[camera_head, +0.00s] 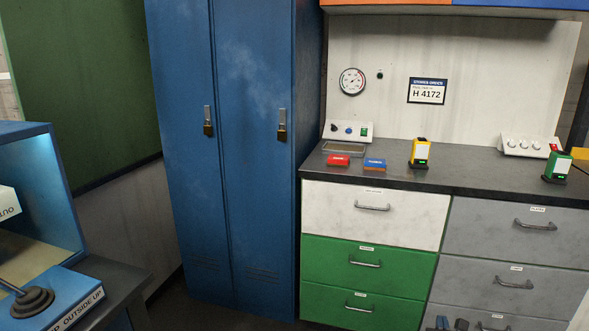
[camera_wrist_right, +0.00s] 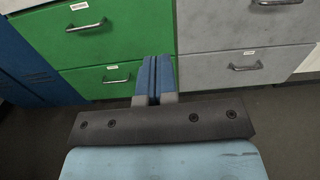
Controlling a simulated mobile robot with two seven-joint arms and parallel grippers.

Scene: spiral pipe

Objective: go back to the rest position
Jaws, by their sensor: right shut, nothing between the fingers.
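My right gripper (camera_wrist_right: 153,82) shows in the right wrist view with its blue fingers together and nothing between them. It points toward the drawer fronts, apart from them as far as I can tell. In the head view only a small part of my right gripper (camera_head: 443,324) shows at the bottom edge, in front of the grey drawers (camera_head: 485,282). My left gripper is not in view.
A counter (camera_head: 390,175) holds a red block (camera_head: 338,160), a blue block (camera_head: 375,164), and yellow (camera_head: 419,153) and green (camera_head: 557,166) devices. Green drawers (camera_head: 365,262) are below. Blue lockers (camera_head: 235,150) stand left. A blue-lit box (camera_head: 40,180) stands at far left.

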